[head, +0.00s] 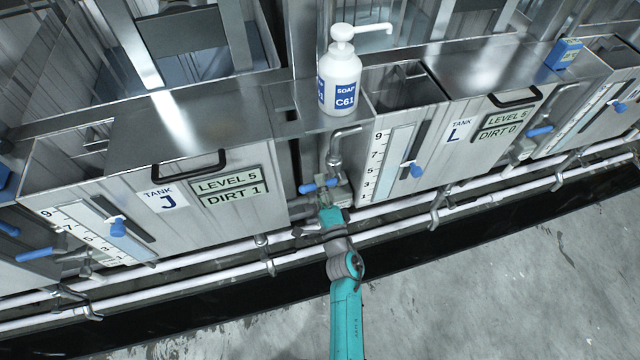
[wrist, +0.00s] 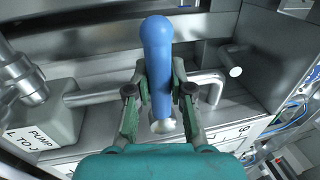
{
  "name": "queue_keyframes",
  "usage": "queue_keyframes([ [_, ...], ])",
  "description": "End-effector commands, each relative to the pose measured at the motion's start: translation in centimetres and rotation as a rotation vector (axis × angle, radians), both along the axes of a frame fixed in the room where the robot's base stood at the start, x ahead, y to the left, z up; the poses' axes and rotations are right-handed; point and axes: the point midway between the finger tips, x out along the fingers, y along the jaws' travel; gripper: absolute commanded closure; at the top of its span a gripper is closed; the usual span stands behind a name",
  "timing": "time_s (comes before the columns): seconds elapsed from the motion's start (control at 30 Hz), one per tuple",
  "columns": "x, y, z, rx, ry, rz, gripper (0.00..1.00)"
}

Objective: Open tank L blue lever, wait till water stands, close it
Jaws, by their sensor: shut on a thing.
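A blue lever (head: 318,186) sits below a bent metal pipe in the gap between tanks J and L. My gripper (head: 328,203) reaches up to it from below. In the wrist view the blue lever (wrist: 157,50) stands lengthwise between the two fingers, and my gripper (wrist: 160,88) is shut on it.
Tank J (head: 130,205) is at the left, reading LEVEL 5, DIRT 1. A white soap bottle (head: 340,80) stands on the ledge above the lever. A box marked PUMP L TO J (wrist: 42,125) is beside the fingers. White pipes (head: 400,210) run below; grey floor is clear in front.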

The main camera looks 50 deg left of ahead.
Motion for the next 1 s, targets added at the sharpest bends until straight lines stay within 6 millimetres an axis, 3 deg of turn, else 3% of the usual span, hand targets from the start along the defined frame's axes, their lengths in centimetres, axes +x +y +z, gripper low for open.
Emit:
queue_keyframes([
  [0.17, 0.1, -0.1, 0.1, 0.002, 0.003, -0.002, 1.0],
  [0.2, 0.1, -0.1, 0.1, 0.002, 0.002, -0.003, 0.71],
  [0.3, 0.1, 0.0, 0.1, 0.001, 0.001, -0.002, 0.53],
  [0.67, -0.1, -0.4, -0.1, 0.001, 0.0, -0.001, 0.53],
  [1.0, -2.0, -5.2, -1.2, -0.001, 0.001, -0.003, 0.53],
])
